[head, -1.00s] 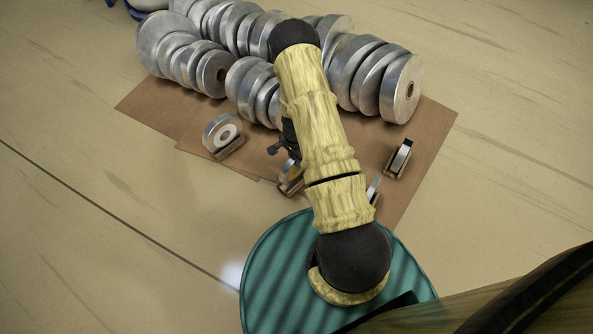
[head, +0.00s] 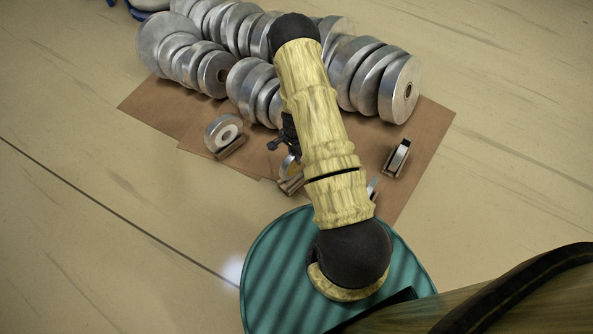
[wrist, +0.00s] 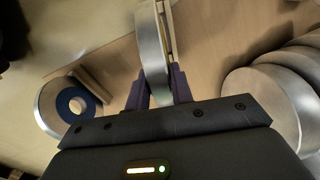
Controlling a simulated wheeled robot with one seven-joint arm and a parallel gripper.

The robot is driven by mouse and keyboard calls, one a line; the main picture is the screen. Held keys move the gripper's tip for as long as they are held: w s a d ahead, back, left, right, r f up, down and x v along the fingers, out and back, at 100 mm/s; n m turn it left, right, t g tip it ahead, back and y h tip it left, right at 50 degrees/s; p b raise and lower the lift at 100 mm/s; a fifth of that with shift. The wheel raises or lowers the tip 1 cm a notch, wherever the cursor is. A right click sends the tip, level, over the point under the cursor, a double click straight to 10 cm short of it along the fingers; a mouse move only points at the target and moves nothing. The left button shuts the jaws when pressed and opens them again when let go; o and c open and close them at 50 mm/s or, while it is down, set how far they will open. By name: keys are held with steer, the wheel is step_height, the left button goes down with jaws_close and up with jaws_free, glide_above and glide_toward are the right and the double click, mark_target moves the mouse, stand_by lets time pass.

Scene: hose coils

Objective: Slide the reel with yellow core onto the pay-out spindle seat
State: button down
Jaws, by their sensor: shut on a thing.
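My gripper (wrist: 152,95) is shut on a metal reel (wrist: 151,55), which stands edge-on between the dark fingers in the wrist view. In the head view my gripper (head: 284,138) is partly hidden by my arm. The reel with yellow core (head: 288,168) shows just below it, at a small brown stand (head: 291,186). A thin yellow edge shows on the held reel's right side in the wrist view. Whether the reel touches the stand I cannot tell. I cannot make out the pay-out spindle seat for certain.
Another reel (head: 221,131) in a brown stand is to the left; its blue ring (wrist: 77,106) shows in the wrist view. A third reel (head: 398,158) stands right, and a part-hidden one (head: 372,188) lies behind my arm. Large metal reels (head: 368,78) crowd the back of the brown mat (head: 432,125).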

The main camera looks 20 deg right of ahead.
steer(key=c, duration=1.8)
jaws_free()
jaws_close()
steer(key=s+a+r+n+p, duration=0.1)
steer(key=a+r+n+p, duration=0.2)
steer(key=r+p, duration=1.1)
steer(key=s+a+r+n+p, duration=0.1)
steer(key=a+r+n+p, duration=0.2)
steer(key=r+p, duration=1.2)
steer(key=s+a+r+n+p, duration=0.1)
steer(key=a+r+n+p, duration=0.3)
steer(key=r+n+p, duration=0.4)
step_height(320, 180, up, 7)
steer(key=p, duration=1.1)
steer(key=shift+s, duration=0.4)
steer(key=shift+w+f, duration=0.1)
steer(key=shift+f, duration=0.1)
